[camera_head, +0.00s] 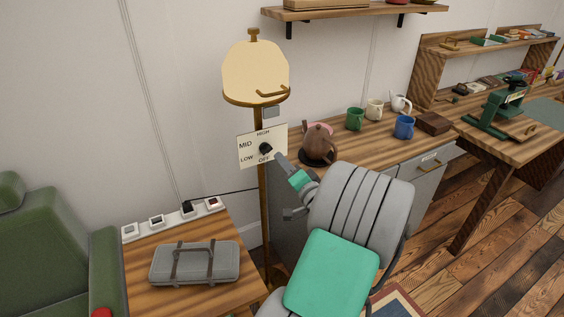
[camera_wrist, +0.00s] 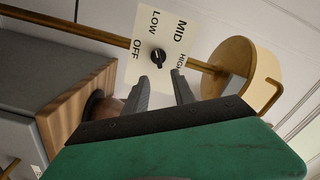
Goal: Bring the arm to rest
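My gripper (camera_wrist: 163,92) shows in the wrist view with its two dark fingers apart and nothing between them. In the head view my gripper (camera_head: 277,157) reaches toward a white dial plate (camera_head: 246,152) on a brass lamp post. The plate is marked LOW, MID, HIGH and OFF, and has a black knob (camera_head: 265,149) at its middle. In the wrist view the knob (camera_wrist: 157,58) lies just beyond the fingertips, apart from them as far as I can tell. My arm stretches up from the lower right.
The lamp (camera_head: 256,72) has a cream shade. A brown teapot (camera_head: 319,143) and several mugs stand on the wooden counter to the right. A grey case (camera_head: 195,262) and a power strip (camera_head: 172,218) are on the low table at left. A green armchair (camera_head: 45,245) stands far left.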

